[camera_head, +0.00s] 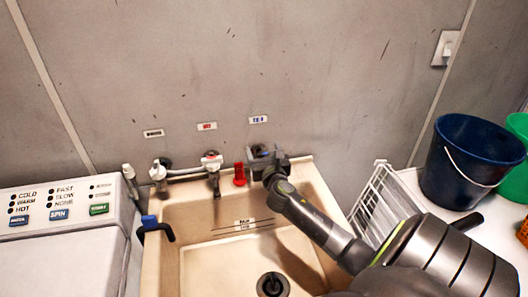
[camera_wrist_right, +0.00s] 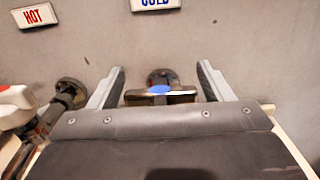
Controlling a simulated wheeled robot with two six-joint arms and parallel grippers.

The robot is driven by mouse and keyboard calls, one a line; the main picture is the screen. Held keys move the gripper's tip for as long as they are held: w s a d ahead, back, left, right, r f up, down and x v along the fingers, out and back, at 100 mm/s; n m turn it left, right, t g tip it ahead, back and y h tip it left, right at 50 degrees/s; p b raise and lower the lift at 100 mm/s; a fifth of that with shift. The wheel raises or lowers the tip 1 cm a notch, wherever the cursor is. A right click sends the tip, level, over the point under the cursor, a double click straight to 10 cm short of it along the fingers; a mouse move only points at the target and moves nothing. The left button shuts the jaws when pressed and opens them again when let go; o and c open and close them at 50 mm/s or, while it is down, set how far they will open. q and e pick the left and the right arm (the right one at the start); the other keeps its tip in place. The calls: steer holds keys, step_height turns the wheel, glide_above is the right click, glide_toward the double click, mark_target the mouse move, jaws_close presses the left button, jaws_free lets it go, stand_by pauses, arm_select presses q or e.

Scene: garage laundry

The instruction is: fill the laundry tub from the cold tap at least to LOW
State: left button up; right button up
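The beige laundry tub (camera_head: 190,262) stands in the middle of the head view. Its bottom looks bare, with a dark round drain (camera_head: 272,284). Level lines with small lettering (camera_head: 240,226) mark its back wall; the words are hard to read. The cold tap handle (camera_wrist_right: 181,97), dark with a blue cap, is below the COLD label (camera_wrist_right: 155,3) in the right wrist view. My right gripper (camera_wrist_right: 161,82) is open, one finger on each side of this handle; I cannot tell whether they touch it. In the head view my right gripper (camera_head: 267,160) largely hides the tap. My left gripper is out of view.
The red-marked hot tap (camera_head: 212,162) and a red object (camera_head: 240,175) are left of my gripper. A washing machine (camera_head: 62,220) stands at the left. A white rack (camera_head: 378,205), a blue bucket (camera_head: 468,165) and a green bucket (camera_head: 517,180) are at the right.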

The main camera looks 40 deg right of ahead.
steer(key=c, duration=0.7)
